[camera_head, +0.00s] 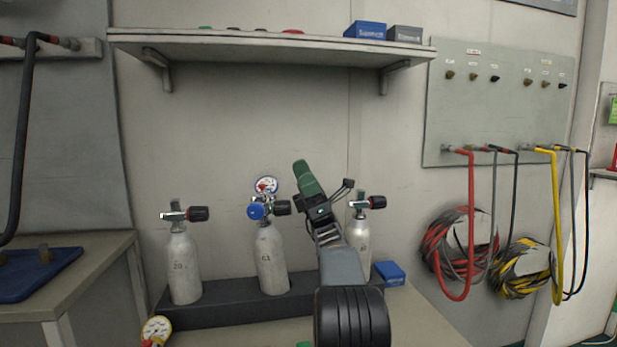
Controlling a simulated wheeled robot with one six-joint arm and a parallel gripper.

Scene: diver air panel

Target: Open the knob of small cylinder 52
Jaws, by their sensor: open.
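Three small grey cylinders stand upright in a dark rack (228,303). The left cylinder (183,265) has a black knob (199,213) on its valve's right side. The middle cylinder (270,260) carries a regulator with a blue knob (256,211) and a gauge. The right cylinder (364,245) is partly hidden by my arm; its black knob (376,202) shows. The painted numbers are too small to read surely. My gripper (304,172) has green fingers and is open, raised between the middle and right valves, apparently touching neither. Its fingers overlap in this view.
A shelf (270,45) with boxes hangs above. A blue box (389,273) sits right of the rack. A gauge (156,330) lies at the front left. A wall panel (500,105) with hoses is at the right. The wall space under the shelf is clear.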

